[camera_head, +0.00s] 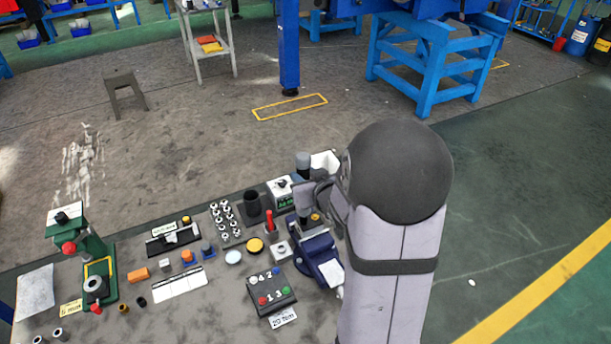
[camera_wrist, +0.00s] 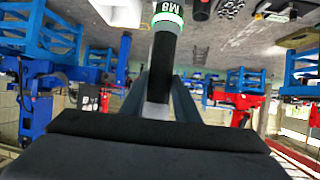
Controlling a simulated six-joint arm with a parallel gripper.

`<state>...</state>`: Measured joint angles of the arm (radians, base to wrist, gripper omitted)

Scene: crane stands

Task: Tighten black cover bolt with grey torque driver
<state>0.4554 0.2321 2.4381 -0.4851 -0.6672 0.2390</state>
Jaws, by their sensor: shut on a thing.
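My gripper (camera_wrist: 160,84) is shut on a dark grey cylindrical driver (camera_wrist: 162,50), which stands out between the two fingers in the wrist view. It carries a white and green band marked M8. In the head view a grey rounded cap (camera_head: 303,159) stands up beside my wrist, apparently the top of this driver. My arm hides most of the gripper there. A black box (camera_head: 270,291) with coloured round pieces and numbers lies on the bench, left of a blue vise (camera_head: 313,252). I cannot make out which piece is the black cover bolt.
The bench also holds a black cup (camera_head: 252,203), a white box with a green label (camera_head: 281,193), a red-handled tool (camera_head: 269,219), a yellow round piece (camera_head: 254,245), several small metal parts (camera_head: 224,222) and a green press (camera_head: 93,247). Small items crowd the area left of the vise.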

